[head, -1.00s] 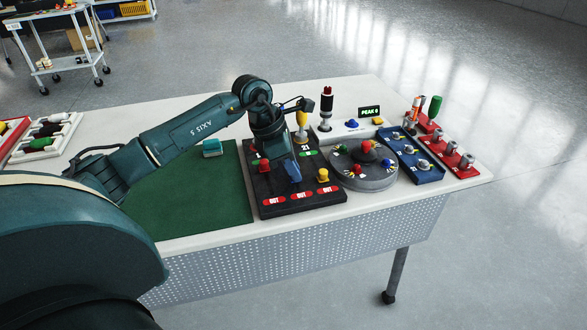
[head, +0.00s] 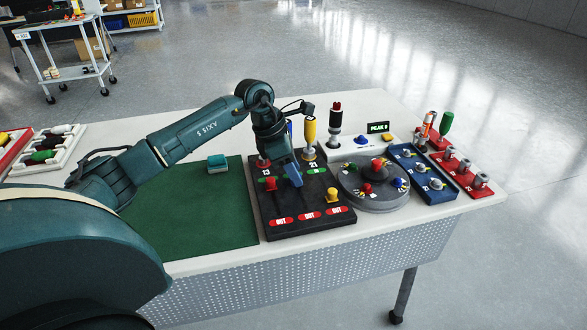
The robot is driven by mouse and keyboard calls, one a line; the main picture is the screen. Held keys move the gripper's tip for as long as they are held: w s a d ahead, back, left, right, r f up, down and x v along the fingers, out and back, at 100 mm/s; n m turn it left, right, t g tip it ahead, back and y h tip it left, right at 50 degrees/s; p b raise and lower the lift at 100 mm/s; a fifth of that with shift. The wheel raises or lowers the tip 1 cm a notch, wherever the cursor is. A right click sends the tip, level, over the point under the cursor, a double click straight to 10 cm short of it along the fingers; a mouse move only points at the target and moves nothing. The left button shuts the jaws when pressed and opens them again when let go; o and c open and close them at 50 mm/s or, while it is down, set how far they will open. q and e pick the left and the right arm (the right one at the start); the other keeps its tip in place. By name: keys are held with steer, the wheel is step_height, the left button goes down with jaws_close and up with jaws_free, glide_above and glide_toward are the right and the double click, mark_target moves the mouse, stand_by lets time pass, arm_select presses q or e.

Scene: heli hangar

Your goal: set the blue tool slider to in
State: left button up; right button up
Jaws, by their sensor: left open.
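The black slider board (head: 290,228) lies on the workbench, with red OUT labels along its near edge and green labels toward its far edge. The blue tool slider (head: 295,180) is in the middle column, up from its bare OUT label, mostly hidden by my gripper. My left gripper (head: 290,172) points down over it, open, its fingers at the blue slider; contact is unclear. The yellow slider (head: 332,193) stands nearer the OUT label of the right column. My right gripper is not in view.
A round grey dial plate (head: 375,200) with coloured knobs stands right of the board. A yellow-handled tool (head: 309,132) stands close behind my gripper. Blue (head: 436,195) and red (head: 482,187) racks are farther right. A green mat (head: 215,215) with a teal block (head: 217,163) is left.

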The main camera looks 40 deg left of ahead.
arm_select(q)
steer(key=v, duration=1.3)
steer(key=shift+p, duration=0.45)
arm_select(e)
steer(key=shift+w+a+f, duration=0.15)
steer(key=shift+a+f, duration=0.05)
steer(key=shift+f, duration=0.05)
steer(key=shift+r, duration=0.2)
